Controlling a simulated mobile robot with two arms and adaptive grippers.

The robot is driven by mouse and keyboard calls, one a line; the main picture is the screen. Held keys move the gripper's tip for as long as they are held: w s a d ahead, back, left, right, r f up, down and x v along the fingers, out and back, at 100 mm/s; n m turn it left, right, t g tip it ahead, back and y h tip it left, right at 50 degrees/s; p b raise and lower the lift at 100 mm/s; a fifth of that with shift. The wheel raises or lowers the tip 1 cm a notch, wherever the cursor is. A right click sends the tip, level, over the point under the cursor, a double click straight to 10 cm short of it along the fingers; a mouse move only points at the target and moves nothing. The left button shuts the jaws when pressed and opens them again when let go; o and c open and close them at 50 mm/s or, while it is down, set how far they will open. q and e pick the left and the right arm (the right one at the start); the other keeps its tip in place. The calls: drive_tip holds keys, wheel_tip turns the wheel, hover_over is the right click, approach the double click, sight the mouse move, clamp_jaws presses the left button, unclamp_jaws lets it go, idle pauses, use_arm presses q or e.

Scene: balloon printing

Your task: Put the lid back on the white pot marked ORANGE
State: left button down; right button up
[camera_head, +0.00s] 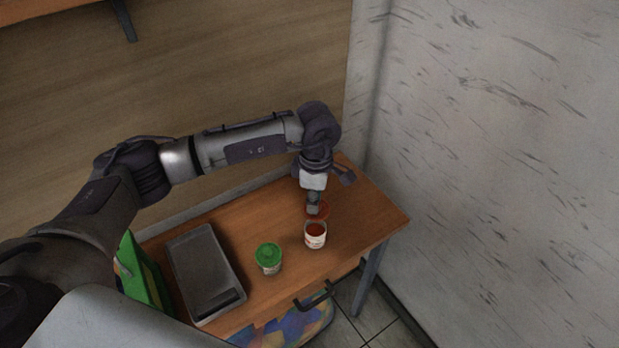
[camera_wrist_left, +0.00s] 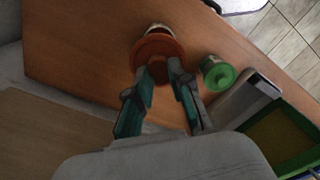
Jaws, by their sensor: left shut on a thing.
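The white pot (camera_head: 316,241) stands upright and open on the wooden table, with orange-red showing inside; its label is too small to read. My left gripper (camera_head: 315,205) is shut on the orange lid (camera_head: 319,212) at the far side of the pot in the head view. In the left wrist view the lid (camera_wrist_left: 157,46) sits at the fingertips of my gripper (camera_wrist_left: 160,72) and covers most of the pot (camera_wrist_left: 158,28). The lid appears apart from the pot's rim; the exact gap is unclear. My right gripper is not in view.
A pot with a green lid (camera_head: 268,252) stands left of the white pot. A dark grey tray-like device (camera_head: 203,272) lies farther left, beside a green box (camera_head: 143,272). The table (camera_head: 371,217) is clear on the right, near the grey wall.

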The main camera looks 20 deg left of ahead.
use_arm(q)
drive_tip(key=shift+s+f, duration=0.15)
drive_tip(key=shift+s, duration=0.05)
drive_tip(key=shift+f+b, duration=0.6)
drive_tip(key=shift+f, duration=0.6)
wheel_tip(320, 180, down, 3)
drive_tip(key=shift+f+b, duration=0.15)
drive_tip(key=shift+b, duration=1.05)
drive_tip(key=shift+w+f, duration=0.1)
drive_tip(key=shift+f, duration=0.15)
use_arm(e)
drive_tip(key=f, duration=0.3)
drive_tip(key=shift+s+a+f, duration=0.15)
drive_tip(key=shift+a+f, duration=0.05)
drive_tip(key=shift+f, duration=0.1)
use_arm(q)
drive_tip(key=shift+b, duration=0.8)
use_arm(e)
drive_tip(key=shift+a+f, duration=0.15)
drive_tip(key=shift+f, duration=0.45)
use_arm(q)
drive_tip(key=shift+f+b, duration=0.15)
drive_tip(key=shift+b, duration=0.65)
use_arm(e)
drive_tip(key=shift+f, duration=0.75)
